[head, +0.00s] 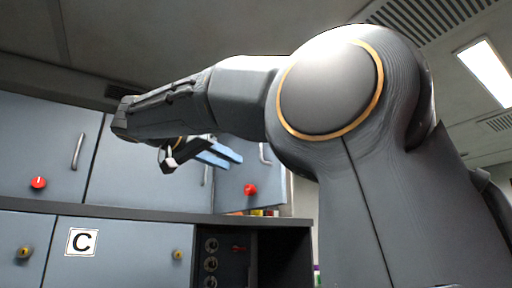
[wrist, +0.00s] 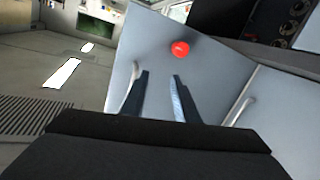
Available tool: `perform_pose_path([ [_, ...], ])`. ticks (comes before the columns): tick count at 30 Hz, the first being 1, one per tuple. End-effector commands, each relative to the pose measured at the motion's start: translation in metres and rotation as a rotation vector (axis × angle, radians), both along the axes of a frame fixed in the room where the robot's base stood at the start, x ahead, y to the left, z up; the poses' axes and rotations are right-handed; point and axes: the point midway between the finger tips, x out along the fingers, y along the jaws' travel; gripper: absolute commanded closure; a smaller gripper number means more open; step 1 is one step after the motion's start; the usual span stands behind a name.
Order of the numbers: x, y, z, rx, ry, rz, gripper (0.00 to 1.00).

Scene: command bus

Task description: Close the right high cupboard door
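The right high cupboard door (head: 235,184) is blue-grey, with a red knob (head: 250,189) and a metal handle (head: 264,153). It stands partly open, with small items showing below its lower edge. My gripper (head: 226,153) is in front of the door's upper part, and my arm hides some of it. In the wrist view, the same door (wrist: 155,45) fills the middle, with its red knob (wrist: 180,48) beyond my fingers and its handle (wrist: 135,76) to the left. My two fingers (wrist: 162,78) are apart with nothing between them. I cannot tell whether they touch the door.
The middle high cupboard door (head: 140,170) and left high door (head: 40,140) look shut. A dark ledge (head: 150,213) runs below them, above a lower cabinet marked C (head: 82,242) and a dark panel with dials (head: 211,264). The ceiling (head: 170,30) is above my arm.

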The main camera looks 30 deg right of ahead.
Motion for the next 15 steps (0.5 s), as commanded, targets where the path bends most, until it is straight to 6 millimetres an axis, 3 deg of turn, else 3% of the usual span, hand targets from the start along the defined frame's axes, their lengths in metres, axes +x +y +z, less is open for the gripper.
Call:
perform_pose_path([
  [1,-0.012,0.001,0.028,-0.006,-0.069,-0.025,0.72],
  [3,-0.026,0.001,0.052,-0.014,-0.145,-0.057,0.72],
  [6,-0.037,-0.001,0.070,-0.020,-0.206,-0.083,0.72],
  [15,-0.031,-0.038,0.076,-0.022,-0.220,-0.094,0.72],
])
